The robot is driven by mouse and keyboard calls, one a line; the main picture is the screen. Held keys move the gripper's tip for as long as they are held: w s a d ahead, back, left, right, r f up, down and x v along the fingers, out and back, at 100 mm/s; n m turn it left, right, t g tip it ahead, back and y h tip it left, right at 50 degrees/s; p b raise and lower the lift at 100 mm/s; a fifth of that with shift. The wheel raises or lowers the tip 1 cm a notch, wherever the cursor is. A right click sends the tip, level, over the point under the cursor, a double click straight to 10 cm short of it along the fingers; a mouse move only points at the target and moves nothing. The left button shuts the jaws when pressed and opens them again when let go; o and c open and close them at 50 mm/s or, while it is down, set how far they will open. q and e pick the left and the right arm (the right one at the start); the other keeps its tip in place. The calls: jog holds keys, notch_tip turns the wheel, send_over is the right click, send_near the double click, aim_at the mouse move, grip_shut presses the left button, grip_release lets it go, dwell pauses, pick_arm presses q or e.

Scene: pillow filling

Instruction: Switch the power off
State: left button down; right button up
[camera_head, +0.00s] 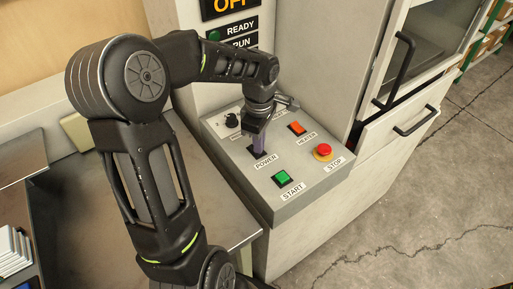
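The control panel (237,171) is a grey sloped box on the machine. Its power switch (256,152) has a dark base above the POWER label. My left gripper (261,143) points down at this switch, and its tip is at or very near it. The gripper covers most of the switch, so I cannot tell the lever's position, whether they touch, or whether the fingers are open or shut. An orange display (230,5) above, cut by the picture's top edge, appears to read OFF. My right gripper is not in view.
The panel also has a green START button (281,178), a red STOP button (323,150), an orange HEATER switch (297,128) and a black knob (232,120). Cabinet handles (416,122) stick out at right. A metal table (110,215) lies under my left arm.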

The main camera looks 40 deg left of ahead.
pick_arm(q)
notch_tip(320, 180, up, 7)
jog(key=p, duration=0.4)
dwell(0.5)
dwell(0.5)
